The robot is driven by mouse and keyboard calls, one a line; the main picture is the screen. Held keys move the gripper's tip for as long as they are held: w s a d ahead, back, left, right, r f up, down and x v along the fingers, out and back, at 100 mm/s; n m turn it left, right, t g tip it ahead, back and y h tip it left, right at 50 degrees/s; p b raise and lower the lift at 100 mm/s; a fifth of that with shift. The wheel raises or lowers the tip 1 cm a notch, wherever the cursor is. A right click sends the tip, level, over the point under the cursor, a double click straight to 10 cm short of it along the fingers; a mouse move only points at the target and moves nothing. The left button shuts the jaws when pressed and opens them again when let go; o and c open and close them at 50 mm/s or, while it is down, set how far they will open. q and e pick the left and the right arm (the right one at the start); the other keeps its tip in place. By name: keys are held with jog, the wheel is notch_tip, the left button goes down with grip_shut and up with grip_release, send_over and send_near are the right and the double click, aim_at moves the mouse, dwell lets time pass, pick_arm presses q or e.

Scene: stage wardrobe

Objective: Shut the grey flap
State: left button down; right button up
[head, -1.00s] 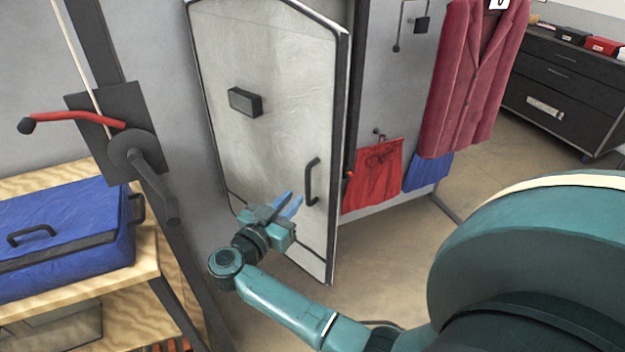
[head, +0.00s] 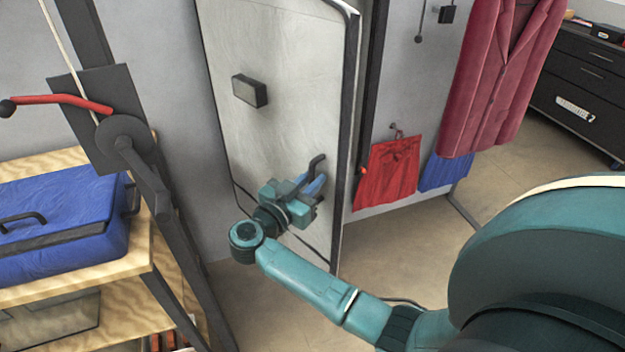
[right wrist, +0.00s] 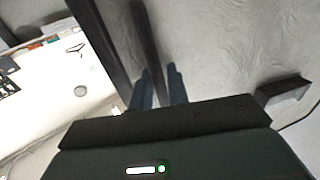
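The grey flap (head: 285,90) is a tall pale panel with dark edging, left of centre in the head view. It stands ajar, its right edge out from the grey wall behind. A dark bar handle (head: 317,165) is near its right edge; it also shows in the right wrist view (right wrist: 146,35). My right gripper (head: 313,184) is at this handle. In the right wrist view its two blue fingers (right wrist: 160,85) lie on either side of the bar, apart, with a little room showing. The fingertips are partly hidden in the head view. My left gripper is not in view.
A dark block (head: 249,91) sticks out from the flap. A red-handled lever (head: 60,100) and a blue case (head: 65,220) on a wooden shelf are at left. A red cloth (head: 387,175) and maroon jacket (head: 505,75) hang at right. Bare floor lies below them.

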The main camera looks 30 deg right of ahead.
jog(key=shift+c, duration=0.4)
grip_shut()
